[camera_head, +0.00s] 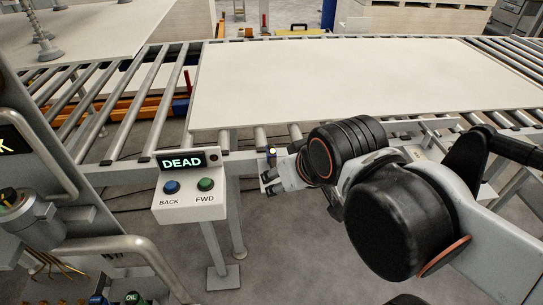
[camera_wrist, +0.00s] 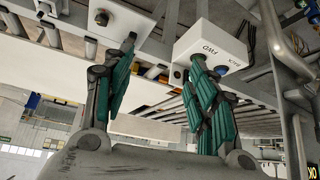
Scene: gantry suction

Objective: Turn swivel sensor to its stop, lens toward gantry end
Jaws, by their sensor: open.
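My gripper (camera_head: 268,182) is at the near side rail of the roller conveyor, just right of the button box. In the wrist view my gripper (camera_wrist: 162,50) has its two green-padded fingers apart, with nothing held between them. A small upright dark-blue cylinder (camera_head: 272,154) stands at the rail close beyond the gripper; it looks like the swivel sensor, but I cannot make out its lens or which way it faces. My gripper and wrist partly hide the area around it. In the wrist view I cannot clearly pick out the sensor.
The button box (camera_head: 188,190) with blue BACK and green FWD buttons and a display reading DEAD (camera_head: 182,161) stands left of my gripper. A large pale board (camera_head: 350,80) lies on the rollers. A grey cabinet with pipes (camera_head: 40,150) fills the left. Floor shows below the conveyor.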

